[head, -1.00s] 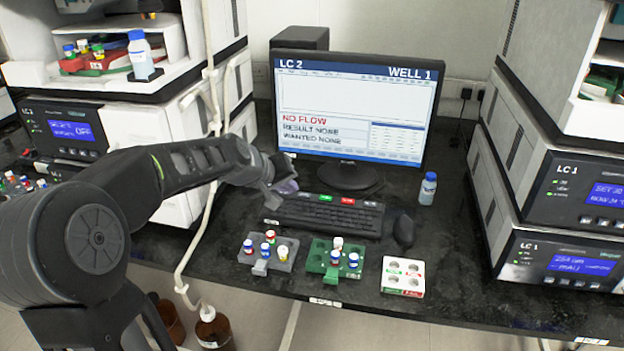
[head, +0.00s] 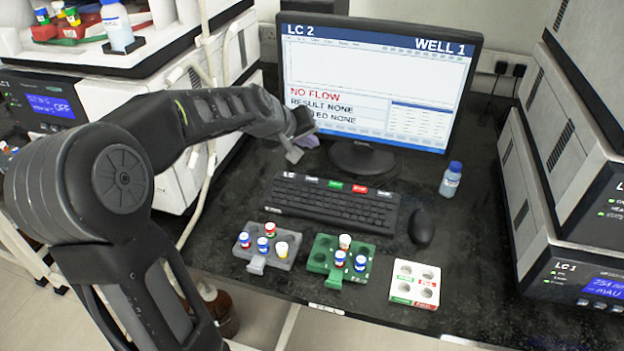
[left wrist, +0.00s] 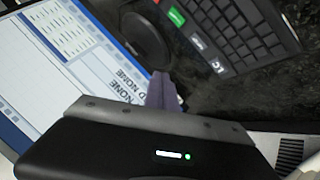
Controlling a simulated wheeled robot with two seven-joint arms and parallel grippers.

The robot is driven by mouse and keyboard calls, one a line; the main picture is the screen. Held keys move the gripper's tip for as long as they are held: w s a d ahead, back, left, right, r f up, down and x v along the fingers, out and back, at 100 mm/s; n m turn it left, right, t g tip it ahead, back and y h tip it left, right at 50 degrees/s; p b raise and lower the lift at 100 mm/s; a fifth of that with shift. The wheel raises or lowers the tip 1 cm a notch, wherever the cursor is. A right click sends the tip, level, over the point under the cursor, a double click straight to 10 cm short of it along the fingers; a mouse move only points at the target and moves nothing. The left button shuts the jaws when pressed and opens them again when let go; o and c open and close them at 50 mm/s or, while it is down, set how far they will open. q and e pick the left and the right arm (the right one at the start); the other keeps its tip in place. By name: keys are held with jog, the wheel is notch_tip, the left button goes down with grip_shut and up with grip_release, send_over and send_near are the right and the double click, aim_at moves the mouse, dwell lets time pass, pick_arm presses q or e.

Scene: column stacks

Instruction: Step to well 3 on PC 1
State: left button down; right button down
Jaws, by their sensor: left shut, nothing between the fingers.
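The monitor (head: 370,70) stands at the back of the bench and reads LC 2, WELL 1, NO FLOW, RESULT NONE; the line below is partly covered by my gripper. The black keyboard (head: 330,207) lies in front of it, with white, green and red labelled keys along its back edge. My left gripper (head: 298,150) is shut and empty, in the air in front of the screen's lower left, behind the keyboard's left end. In the left wrist view its fingers (left wrist: 163,90) show between screen and keyboard. My right gripper is not in view.
A grey rack (head: 283,258) and a green rack (head: 322,256) hold capped vials in front of the keyboard. A white rack (head: 414,283) looks empty. A mouse (head: 421,227) and a blue-capped bottle (head: 451,180) stand to the right. Instrument stacks flank the bench.

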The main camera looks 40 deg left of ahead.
pick_arm(q)
jog(key=b, duration=0.5)
send_over(310, 182)
notch_tip(310, 182, down, 7)
jog(key=shift+a+r, duration=0.1)
jog(key=shift+r, duration=0.1)
jog(key=shift+f+b, duration=0.9)
dwell(0.8)
jog(key=shift+f+b, duration=0.45)
jog(key=shift+f+b, duration=0.4)
dwell(0.6)
jog(key=shift+r, duration=0.1)
jog(key=shift+r+p, duration=0.7)
jog(key=shift+r, duration=0.1)
jog(key=shift+r, duration=0.1)
jog(key=shift+r+p, duration=2.05)
jog(key=shift+r, duration=0.3)
